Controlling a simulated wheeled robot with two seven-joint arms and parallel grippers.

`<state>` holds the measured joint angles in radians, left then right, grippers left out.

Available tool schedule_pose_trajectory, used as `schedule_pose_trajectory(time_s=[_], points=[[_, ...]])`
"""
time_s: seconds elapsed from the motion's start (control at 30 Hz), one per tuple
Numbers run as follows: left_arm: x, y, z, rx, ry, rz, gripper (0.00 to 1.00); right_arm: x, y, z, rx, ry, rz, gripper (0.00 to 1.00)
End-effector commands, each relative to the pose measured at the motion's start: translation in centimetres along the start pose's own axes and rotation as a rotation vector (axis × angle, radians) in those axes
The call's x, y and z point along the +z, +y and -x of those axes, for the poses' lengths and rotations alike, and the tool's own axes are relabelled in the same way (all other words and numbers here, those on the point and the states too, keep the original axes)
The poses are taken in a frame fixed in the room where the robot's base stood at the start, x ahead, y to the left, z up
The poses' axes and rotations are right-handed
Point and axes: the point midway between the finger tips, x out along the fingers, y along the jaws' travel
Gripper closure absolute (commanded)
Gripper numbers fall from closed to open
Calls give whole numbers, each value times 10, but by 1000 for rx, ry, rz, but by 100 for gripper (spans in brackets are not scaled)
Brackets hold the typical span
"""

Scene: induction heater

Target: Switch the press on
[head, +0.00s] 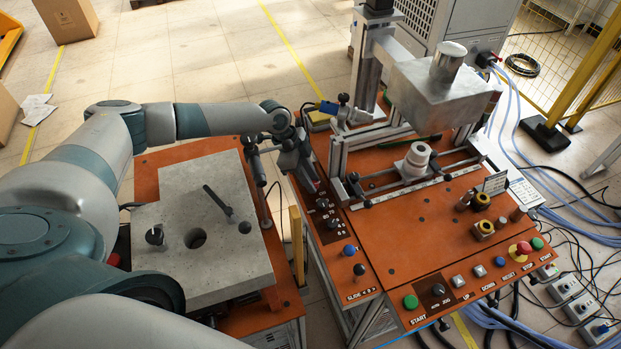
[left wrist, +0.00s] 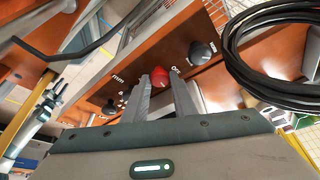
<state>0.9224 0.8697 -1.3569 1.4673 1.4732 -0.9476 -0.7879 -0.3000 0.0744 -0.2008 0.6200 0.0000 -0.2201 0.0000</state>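My left gripper (head: 302,172) is over the narrow orange panel at the left side of the press console. In the left wrist view its two grey fingers (left wrist: 160,92) stand on either side of a red knob (left wrist: 158,78), with lettering beside it. The fingers are apart, and the knob fills most of the space between their tips. Whether they touch it is not clear. In the head view the gripper hides this knob. The press (head: 430,85) stands at the back of its orange table (head: 400,235). My right gripper is not shown.
Black knobs (left wrist: 203,50) flank the red one. A front row holds a green start button (head: 410,301), other buttons and a red emergency stop (head: 523,248). A stone-topped table (head: 200,270) stands at left. Coiled black cable (left wrist: 275,50) shows in the left wrist view.

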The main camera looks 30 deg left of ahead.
Motion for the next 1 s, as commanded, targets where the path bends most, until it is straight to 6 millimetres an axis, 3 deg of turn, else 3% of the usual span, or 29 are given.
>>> schedule_pose_trajectory(time_s=[0.47,1.0], points=[[1,-1,-3,17,1,-45,98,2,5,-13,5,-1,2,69],[0,-5,-5,155,3,-379,98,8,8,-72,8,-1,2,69]])
